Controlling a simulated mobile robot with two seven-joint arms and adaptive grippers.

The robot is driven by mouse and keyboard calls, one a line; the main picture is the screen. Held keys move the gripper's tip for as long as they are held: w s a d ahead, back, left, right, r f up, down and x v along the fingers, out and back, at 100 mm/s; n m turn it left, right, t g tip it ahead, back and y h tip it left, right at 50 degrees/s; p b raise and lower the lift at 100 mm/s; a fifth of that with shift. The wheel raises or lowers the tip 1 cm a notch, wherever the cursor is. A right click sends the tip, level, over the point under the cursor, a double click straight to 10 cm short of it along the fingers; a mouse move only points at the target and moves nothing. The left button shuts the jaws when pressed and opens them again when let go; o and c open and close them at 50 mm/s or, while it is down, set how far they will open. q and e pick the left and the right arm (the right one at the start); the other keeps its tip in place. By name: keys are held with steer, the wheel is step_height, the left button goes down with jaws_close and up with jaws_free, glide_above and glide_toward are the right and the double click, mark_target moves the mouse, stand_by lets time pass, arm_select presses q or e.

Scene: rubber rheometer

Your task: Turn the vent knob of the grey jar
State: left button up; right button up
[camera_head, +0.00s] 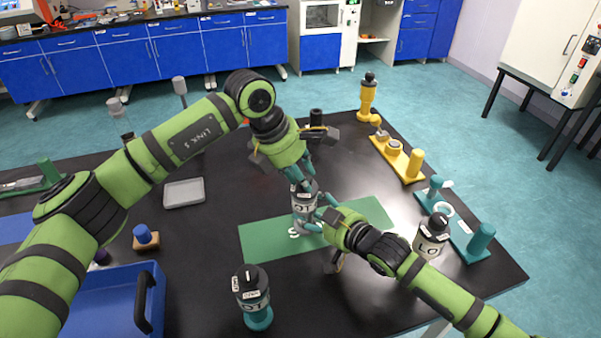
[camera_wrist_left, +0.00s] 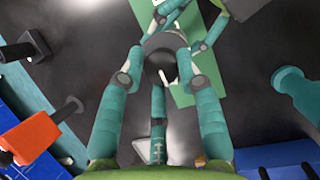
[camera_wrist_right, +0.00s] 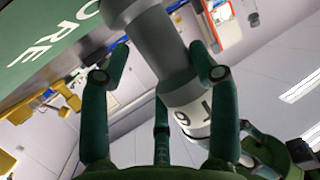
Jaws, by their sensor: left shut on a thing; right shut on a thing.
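The grey jar (camera_head: 304,208), with a pale lettered label, stands on the green mat (camera_head: 268,243) between my two grippers. My left gripper (camera_head: 301,182) comes down from above and is shut on the jar's top, where the vent knob is mostly hidden by the fingers. In the left wrist view the fingers close around a grey and dark round top (camera_wrist_left: 162,50). My right gripper (camera_head: 320,214) reaches in from the right and is shut on the jar's side. In the right wrist view the grey body (camera_wrist_right: 160,45) and white label (camera_wrist_right: 193,116) show between its fingers.
A teal jar with a dark cap (camera_head: 252,290) stands at the front. Another labelled jar (camera_head: 431,240) is close to my right arm. A yellow stand (camera_head: 397,158) and a teal stand (camera_head: 462,230) are at right. A grey tray (camera_head: 184,194) and blue bin (camera_head: 105,300) are at left.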

arm_select(q)
steer(key=n, duration=0.2)
steer(key=n+t, duration=0.1)
steer(key=shift+s+d+n, duration=0.25)
steer(key=shift+d+n, duration=0.05)
steer(key=shift+d, duration=0.1)
arm_select(e)
steer(key=shift+a, duration=0.2)
arm_select(q)
steer(key=n+y, duration=0.1)
steer(key=n, duration=0.1)
steer(key=n+t, duration=0.1)
steer(key=n, duration=0.1)
steer(key=shift+d+r+n+y, duration=0.1)
steer(key=shift+n+y, duration=0.3)
arm_select(e)
steer(key=shift+s+a, duration=0.1)
arm_select(q)
steer(key=n+y, duration=0.1)
steer(key=n, duration=0.2)
steer(key=shift+n+t, duration=0.4)
arm_select(e)
steer(key=shift+s+r, duration=0.1)
arm_select(q)
steer(key=shift+w+n+y, duration=0.1)
steer(key=shift+n+y, duration=0.4)
steer(key=shift+n, duration=0.4)
steer(key=shift+w, duration=0.1)
steer(key=o, duration=1.1)
